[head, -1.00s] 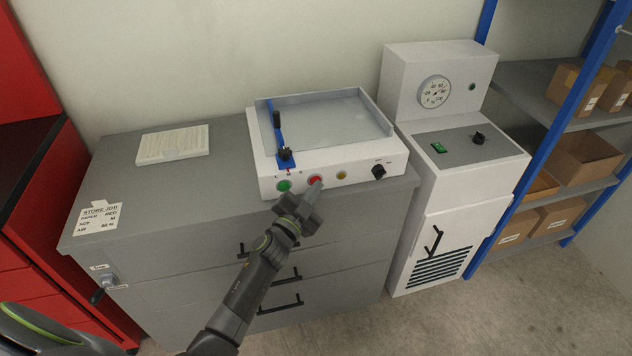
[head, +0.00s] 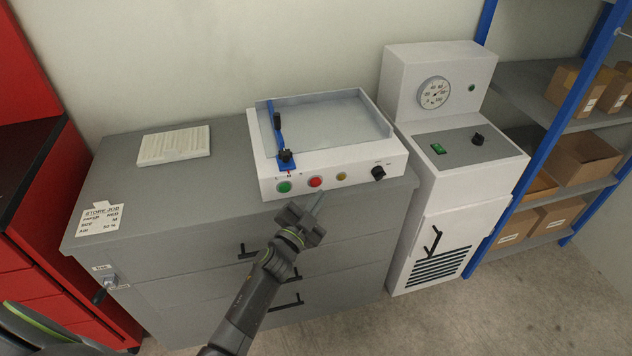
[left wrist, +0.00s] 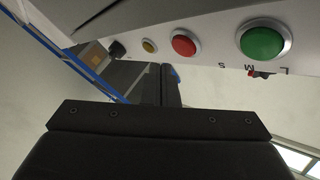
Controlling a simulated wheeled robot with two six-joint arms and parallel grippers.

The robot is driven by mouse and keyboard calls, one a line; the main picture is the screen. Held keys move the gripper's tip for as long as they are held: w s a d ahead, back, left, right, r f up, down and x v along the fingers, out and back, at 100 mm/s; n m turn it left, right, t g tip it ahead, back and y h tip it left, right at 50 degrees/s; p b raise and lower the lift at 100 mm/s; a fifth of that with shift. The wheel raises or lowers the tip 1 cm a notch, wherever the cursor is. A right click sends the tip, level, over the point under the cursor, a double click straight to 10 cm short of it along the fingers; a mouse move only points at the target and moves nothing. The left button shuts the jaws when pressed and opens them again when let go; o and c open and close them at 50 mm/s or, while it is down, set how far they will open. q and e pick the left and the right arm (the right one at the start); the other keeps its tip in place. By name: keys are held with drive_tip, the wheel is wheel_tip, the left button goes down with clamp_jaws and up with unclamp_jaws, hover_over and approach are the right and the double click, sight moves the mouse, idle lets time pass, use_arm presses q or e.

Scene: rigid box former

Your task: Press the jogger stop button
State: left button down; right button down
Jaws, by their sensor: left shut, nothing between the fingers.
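The white jogger (head: 340,170) sits on a grey drawer cabinet, with a row of controls on its front face. The red button (head: 315,182) is between the green button (head: 284,187) and a small yellow button (head: 341,177). In the left wrist view the red button (left wrist: 184,44) and green button (left wrist: 262,42) show at the top. My left gripper (head: 319,199) is shut and empty, just below and in front of the red button, apart from it. My right gripper is not in view.
The grey cabinet (head: 190,210) has black drawer handles and a key lock at left. A paper stack (head: 173,145) and a job label (head: 100,218) lie on top. A white unit with a gauge (head: 434,92) stands at right, beside blue-framed shelves.

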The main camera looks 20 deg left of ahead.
use_arm(q)
drive_tip(key=s+d, duration=0.1)
drive_tip(key=s+d+p, duration=0.1)
drive_tip(key=s, duration=0.1)
drive_tip(key=shift+s+r, duration=0.1)
idle(0.8)
drive_tip(key=s+a+f+n+g+y, duration=0.1)
drive_tip(key=s+a+f+n+g, duration=0.15)
drive_tip(key=s+f, duration=0.6)
drive_tip(key=s+a+f+n+g+y, duration=0.2)
drive_tip(key=s+a+f+g, duration=0.15)
drive_tip(key=f, duration=0.95)
drive_tip(key=s+a+f+n+g+y, duration=0.1)
drive_tip(key=s+a+f+n+g, duration=0.15)
drive_tip(key=s+f, duration=0.55)
drive_tip(key=s+a+f+n+g, duration=0.1)
drive_tip(key=s+f+g, duration=0.3)
drive_tip(key=s+f, duration=0.4)
drive_tip(key=s+a+f+n+g, duration=0.2)
drive_tip(key=s+f+g, duration=0.3)
drive_tip(key=s, duration=1.6)
wheel_tip(320, 180, down, 3)
drive_tip(key=shift+s+a+r+y, duration=0.1)
drive_tip(key=shift+s+a+y, duration=0.25)
drive_tip(key=shift+a, duration=0.55)
drive_tip(key=shift+w+g, duration=0.1)
drive_tip(key=shift+g, duration=0.15)
